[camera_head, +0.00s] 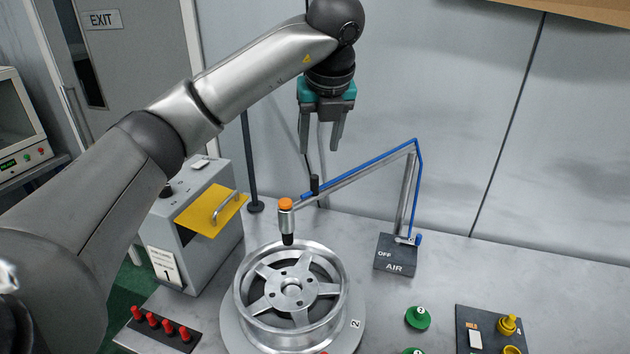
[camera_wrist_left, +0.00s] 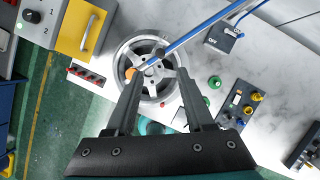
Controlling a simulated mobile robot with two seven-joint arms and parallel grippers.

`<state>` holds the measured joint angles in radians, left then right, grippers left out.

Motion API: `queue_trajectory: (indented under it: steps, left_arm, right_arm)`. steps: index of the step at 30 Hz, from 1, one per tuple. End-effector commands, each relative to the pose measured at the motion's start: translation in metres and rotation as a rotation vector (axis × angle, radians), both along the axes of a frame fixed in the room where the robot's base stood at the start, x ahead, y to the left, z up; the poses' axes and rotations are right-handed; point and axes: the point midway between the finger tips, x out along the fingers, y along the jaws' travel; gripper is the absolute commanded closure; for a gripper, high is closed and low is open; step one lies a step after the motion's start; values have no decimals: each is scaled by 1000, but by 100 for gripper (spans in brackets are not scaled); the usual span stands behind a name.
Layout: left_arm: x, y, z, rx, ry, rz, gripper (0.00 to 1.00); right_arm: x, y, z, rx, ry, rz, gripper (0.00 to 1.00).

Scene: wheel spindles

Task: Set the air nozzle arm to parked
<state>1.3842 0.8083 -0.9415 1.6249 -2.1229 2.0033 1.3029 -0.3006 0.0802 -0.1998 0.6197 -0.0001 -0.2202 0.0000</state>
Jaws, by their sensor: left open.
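A small black knob (camera_head: 314,185) stands on the arm near the nozzle. My left gripper (camera_head: 320,148) is open and empty, above and behind the arm. In the left wrist view the open fingers (camera_wrist_left: 160,98) point down toward the wheel (camera_wrist_left: 152,72), with the arm (camera_wrist_left: 195,32) crossing beyond them. My right gripper is not in view.
A grey box with a yellow panel (camera_head: 208,210) stands left of the wheel. Red pegs (camera_head: 160,324) sit at the front left. Green knobs (camera_head: 418,317) and a dark panel with yellow knobs (camera_head: 508,324) are at the right. The bench right of the AIR box is clear.

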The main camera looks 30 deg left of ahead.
Motion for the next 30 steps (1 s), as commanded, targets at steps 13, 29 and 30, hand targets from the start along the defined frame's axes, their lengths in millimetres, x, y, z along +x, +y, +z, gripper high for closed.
queue_trajectory:
  steps: [13, 29, 30]
  left_arm:
    - [24, 24, -83, 0, 6, 1, 47]
    - [33, 31, -111, -1, 1, -2, 47]
    - [33, 31, -111, -1, 1, -2, 47]
  right_arm:
    - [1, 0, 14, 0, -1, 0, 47]
    - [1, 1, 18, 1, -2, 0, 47]
    - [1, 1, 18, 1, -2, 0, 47]
